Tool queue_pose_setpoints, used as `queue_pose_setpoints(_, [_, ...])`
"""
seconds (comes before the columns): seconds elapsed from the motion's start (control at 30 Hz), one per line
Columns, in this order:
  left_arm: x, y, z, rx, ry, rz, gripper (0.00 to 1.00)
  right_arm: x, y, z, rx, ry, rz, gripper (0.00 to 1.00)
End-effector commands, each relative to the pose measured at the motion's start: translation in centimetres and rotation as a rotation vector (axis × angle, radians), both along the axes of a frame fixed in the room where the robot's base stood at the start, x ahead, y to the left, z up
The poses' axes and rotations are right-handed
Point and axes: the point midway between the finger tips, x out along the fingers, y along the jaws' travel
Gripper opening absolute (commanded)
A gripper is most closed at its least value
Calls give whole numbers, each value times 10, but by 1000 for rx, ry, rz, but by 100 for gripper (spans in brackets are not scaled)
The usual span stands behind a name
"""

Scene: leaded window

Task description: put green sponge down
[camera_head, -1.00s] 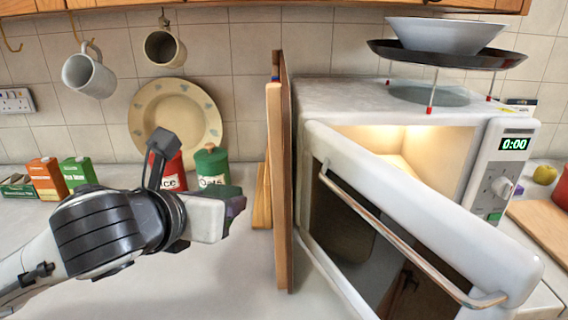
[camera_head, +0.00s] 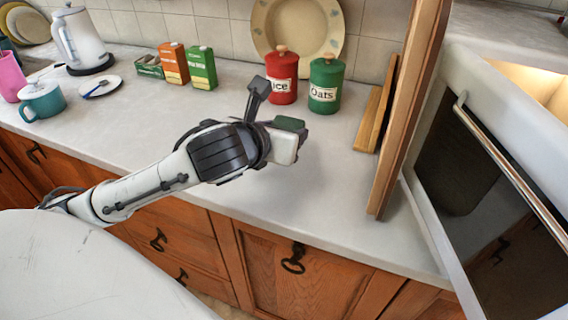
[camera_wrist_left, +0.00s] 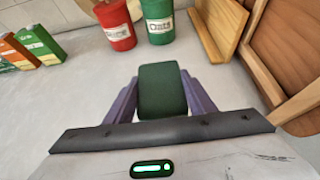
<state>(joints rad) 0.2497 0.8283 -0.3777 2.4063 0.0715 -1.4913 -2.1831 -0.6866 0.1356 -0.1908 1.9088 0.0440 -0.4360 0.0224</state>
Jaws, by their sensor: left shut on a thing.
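The green sponge (camera_wrist_left: 162,90) is dark green and sits between the purple fingers of my left gripper (camera_wrist_left: 162,100) in the left wrist view. My left gripper is shut on it. In the head view, the sponge (camera_head: 289,124) shows at the tip of my left gripper (camera_head: 287,132), over the grey worktop (camera_head: 330,190) in front of the canisters. I cannot tell whether the sponge touches the worktop. My right gripper is in neither view.
A red canister (camera_head: 281,78) and a green Oats canister (camera_head: 325,86) stand behind the gripper. Orange (camera_head: 173,63) and green (camera_head: 201,67) cartons stand at the left. The worktop around the gripper is clear.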

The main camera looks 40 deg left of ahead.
Motion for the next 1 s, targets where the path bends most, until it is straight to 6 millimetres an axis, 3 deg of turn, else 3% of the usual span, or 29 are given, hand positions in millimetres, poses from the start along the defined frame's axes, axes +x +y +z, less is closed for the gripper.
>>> queue_pose_setpoints(0.03, [-1, 0, -16, -1, 7, 1, 32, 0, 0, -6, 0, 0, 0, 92])
queue_pose_setpoints(0.1, [-1, 0, -27, -1, 5, 1, 32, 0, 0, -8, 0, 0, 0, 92])
queue_pose_setpoints(0.37, [0, 0, -48, 0, 2, 0, 32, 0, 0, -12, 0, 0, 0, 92])
queue_pose_setpoints(0.53, [-1, -1, -73, -2, 5, -1, 32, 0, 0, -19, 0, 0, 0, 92])
queue_pose_setpoints(0.93, [0, 0, -78, 1, 0, -2, 32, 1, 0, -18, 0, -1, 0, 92])
queue_pose_setpoints(0.97, [0, 0, -78, 1, 0, -2, 51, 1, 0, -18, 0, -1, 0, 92])
queue_pose_setpoints(1.0, [0, -1, -78, 1, -1, -1, 58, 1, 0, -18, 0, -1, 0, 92])
